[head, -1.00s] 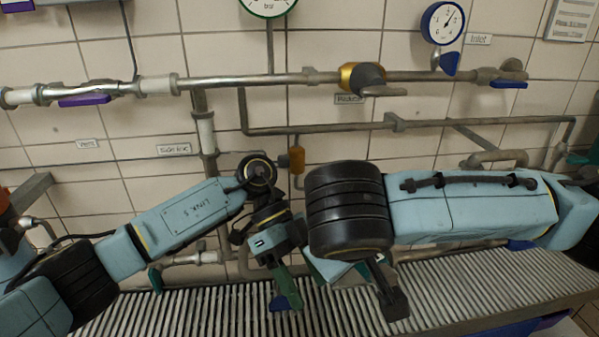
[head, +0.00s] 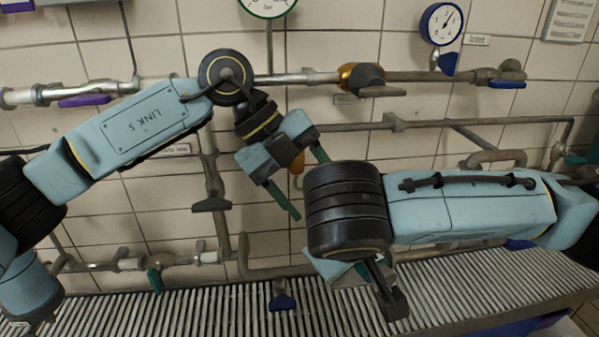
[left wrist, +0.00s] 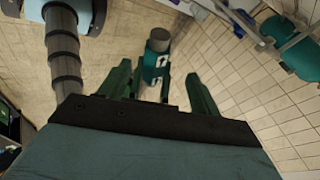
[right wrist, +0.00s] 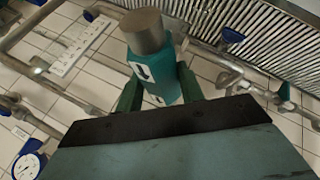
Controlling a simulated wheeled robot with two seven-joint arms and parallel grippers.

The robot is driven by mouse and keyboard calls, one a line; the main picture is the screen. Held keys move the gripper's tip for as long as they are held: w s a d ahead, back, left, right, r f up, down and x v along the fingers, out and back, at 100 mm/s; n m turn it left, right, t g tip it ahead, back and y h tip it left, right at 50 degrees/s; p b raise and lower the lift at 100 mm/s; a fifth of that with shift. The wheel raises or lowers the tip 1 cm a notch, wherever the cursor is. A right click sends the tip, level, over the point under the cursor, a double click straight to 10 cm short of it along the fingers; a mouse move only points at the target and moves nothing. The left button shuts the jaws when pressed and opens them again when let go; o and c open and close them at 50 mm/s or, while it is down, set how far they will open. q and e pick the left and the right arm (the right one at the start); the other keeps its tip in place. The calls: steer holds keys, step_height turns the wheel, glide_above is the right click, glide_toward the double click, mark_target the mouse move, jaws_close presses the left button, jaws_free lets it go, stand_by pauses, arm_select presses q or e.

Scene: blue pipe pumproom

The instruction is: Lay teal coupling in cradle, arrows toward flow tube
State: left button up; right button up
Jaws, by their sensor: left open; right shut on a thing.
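The teal coupling (right wrist: 160,84) has a grey cylindrical end and a white label with a black arrow. It sits between the green fingers of my right gripper (right wrist: 158,78), which is shut on it. In the head view that gripper is mostly hidden behind my black wrist. The coupling also shows in the left wrist view (left wrist: 154,70), with arrow labels, beyond the open fingers. My left gripper (head: 304,182) is open and empty, raised in front of the wall, up and left of the right wrist. I cannot make out the cradle or the flow tube.
Pipes run along the tiled wall, with an orange valve (head: 362,77), a blue-rimmed gauge (head: 442,24) and a purple handle (head: 84,101). A ribbed grating (head: 225,312) lies below, its visible surface largely clear. A blue-handled valve (head: 283,301) stands low near the middle.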

arm_select(q)
steer(key=x, duration=0.9)
steer(key=shift+d+f, duration=0.15)
steer(key=shift+f, duration=0.05)
steer(key=shift+r, duration=0.1)
steer(key=c, duration=1.2)
steer(key=shift+c, duration=0.4)
arm_select(e)
steer(key=o, duration=1.3)
steer(key=shift+c, duration=0.2)
